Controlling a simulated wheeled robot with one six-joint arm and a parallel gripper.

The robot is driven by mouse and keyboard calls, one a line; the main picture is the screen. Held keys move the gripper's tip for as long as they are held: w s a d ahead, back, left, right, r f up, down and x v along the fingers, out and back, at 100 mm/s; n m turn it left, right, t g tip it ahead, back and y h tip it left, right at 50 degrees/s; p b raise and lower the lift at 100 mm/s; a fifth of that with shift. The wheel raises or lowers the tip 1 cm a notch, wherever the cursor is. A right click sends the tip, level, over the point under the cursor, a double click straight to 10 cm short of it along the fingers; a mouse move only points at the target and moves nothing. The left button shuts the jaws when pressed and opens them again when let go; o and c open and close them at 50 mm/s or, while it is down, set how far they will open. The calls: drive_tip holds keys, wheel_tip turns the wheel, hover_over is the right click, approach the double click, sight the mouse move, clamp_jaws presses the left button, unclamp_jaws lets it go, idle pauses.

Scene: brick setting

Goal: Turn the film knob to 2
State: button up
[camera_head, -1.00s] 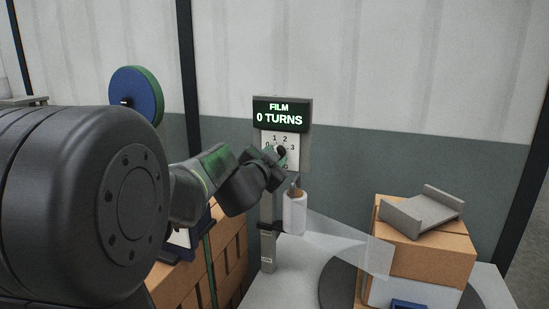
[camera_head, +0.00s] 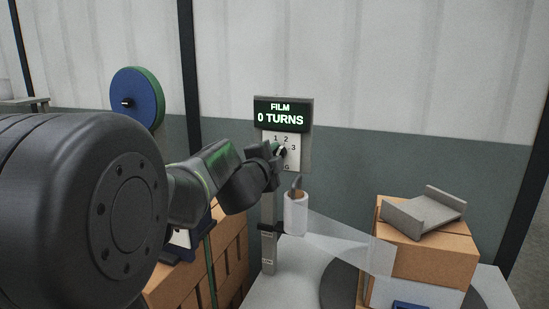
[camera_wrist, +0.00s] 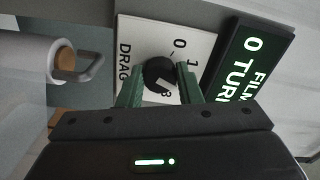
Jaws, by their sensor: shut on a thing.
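The film knob (camera_wrist: 158,72) is a small round black knob on a white dial plate (camera_wrist: 135,32). In the wrist view, 0, 1 and 3 show around it; the 2 is not clear there, but it shows on the plate (camera_head: 297,163) in the head view. My gripper (camera_wrist: 159,76) has its green fingers on either side of the knob, shut on it. The knob's pointer direction is hard to read. The display (camera_head: 281,113) above the plate reads FILM 0 TURNS. In the head view, my gripper (camera_head: 278,152) hides part of the dial.
A film roll (camera_head: 295,213) hangs just below the dial, with clear film stretching to a carton (camera_head: 440,258) at the right. A grey tray-like piece (camera_head: 425,212) lies on the carton. A blue and green disc (camera_head: 136,97) stands at the left, above stacked cartons (camera_head: 228,262).

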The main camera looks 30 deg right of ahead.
idle(0.4)
drive_tip(key=o, duration=1)
drive_tip(key=shift+c, duration=0.2)
drive_tip(key=p+v, duration=0.2)
drive_tip(key=v, duration=1.2)
drive_tip(key=shift+w+d, duration=0.1)
drive_tip(key=b+x, duration=0.2)
drive_tip(key=x, duration=1.1)
drive_tip(key=shift+w+d, duration=0.2)
drive_tip(key=shift+d, duration=0.15)
drive_tip(key=shift+a, duration=0.15)
